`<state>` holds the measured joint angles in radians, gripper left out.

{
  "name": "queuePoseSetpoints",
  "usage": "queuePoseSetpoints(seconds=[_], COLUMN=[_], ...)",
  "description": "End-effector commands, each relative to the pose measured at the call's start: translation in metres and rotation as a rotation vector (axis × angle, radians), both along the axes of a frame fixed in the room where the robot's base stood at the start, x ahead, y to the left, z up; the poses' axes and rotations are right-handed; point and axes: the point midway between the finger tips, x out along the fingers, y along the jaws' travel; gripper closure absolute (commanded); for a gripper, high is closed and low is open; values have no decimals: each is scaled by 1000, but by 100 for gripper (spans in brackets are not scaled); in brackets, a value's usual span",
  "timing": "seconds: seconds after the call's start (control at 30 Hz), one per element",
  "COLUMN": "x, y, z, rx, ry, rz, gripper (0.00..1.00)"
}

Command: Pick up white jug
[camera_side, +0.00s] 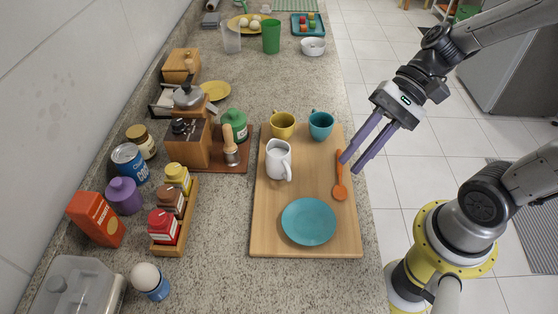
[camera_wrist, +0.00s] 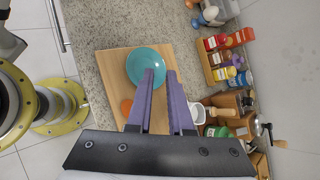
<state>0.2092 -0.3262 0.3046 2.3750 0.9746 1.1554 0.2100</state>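The white jug (camera_side: 279,160) stands upright on a wooden board (camera_side: 272,238), with its handle toward the lower right. It shows in the wrist view (camera_wrist: 197,113) just right of my fingers, partly hidden by them. My gripper (camera_side: 350,166) has two purple fingers spread apart with nothing between them. It is above the right edge of the board, to the right of the jug and not touching it. The wrist view also shows the open fingers (camera_wrist: 160,78), pointing toward the board and plate.
On the board are a teal plate (camera_side: 309,221), an orange spoon (camera_side: 340,178), a yellow cup (camera_side: 283,124) and a teal cup (camera_side: 320,125). Left of it are a spice rack (camera_side: 177,230), a wooden grinder (camera_side: 190,142) and a green jar (camera_side: 234,125). Bare counter lies behind the board.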

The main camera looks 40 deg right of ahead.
Motion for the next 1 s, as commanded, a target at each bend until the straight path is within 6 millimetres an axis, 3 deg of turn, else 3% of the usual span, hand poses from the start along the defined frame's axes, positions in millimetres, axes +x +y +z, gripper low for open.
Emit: queuePoseSetpoints(seconds=[0.1, 0.2, 0.4, 0.5, 1.0], x=[38, 62, 73, 73, 94], y=[-5, -18, -39, -42, 15], z=[-18, -36, -69, -74, -99], rx=[213, 335, 420, 429, 425], ry=[218, 343, 486, 504, 499], rz=[-243, -406, -556, -577, -572], gripper=[81, 81, 81, 81, 81])
